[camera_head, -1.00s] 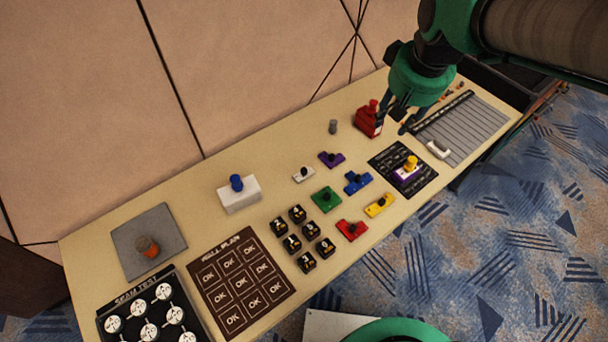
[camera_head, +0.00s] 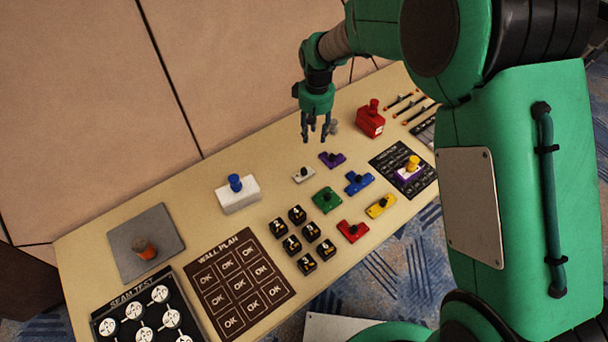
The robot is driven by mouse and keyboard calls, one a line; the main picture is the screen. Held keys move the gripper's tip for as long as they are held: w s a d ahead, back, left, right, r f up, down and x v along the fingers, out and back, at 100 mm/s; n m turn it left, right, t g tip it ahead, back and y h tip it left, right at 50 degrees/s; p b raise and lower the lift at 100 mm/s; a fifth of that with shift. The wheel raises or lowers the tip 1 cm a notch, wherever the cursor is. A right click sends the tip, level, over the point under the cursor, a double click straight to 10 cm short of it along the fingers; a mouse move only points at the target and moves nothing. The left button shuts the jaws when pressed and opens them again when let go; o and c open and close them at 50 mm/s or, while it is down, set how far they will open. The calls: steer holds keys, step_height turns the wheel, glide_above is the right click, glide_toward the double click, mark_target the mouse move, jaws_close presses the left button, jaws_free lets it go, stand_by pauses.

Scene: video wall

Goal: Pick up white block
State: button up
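A small white block (camera_head: 304,175) with a black knob lies on the table, left of a purple block (camera_head: 331,160) and behind a green block (camera_head: 326,200). A larger white box-like block (camera_head: 239,198) with a blue knob stands farther left. My gripper (camera_head: 315,137) points down above the table, behind the small white block and apart from it in the picture. Its fingers are spread and hold nothing that I can see. A small grey cylinder (camera_head: 333,128) stands just right of the fingers, partly hidden by them.
Blue (camera_head: 357,182), yellow (camera_head: 381,206) and red (camera_head: 352,231) blocks lie close by. Several black cubes (camera_head: 291,243) sit in front. A red container (camera_head: 370,121) stands at the back right, near a dark mat (camera_head: 390,158). The table between the larger white block and the wall is clear.

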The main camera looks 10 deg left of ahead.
steer(key=a+f, duration=0.3)
steer(key=f, duration=0.4)
steer(key=shift+w+a+n+g, duration=0.3)
steer(key=shift+w+a+n, duration=0.05)
steer(key=shift+w+n, duration=0.05)
steer(key=b, duration=0.2)
glide_above(304, 169)
steer(key=shift+a+f, duration=0.15)
steer(key=shift+f, duration=4.1)
steer(key=shift+f+b, duration=0.95)
steer(key=shift+f, duration=1.65)
jaws_close()
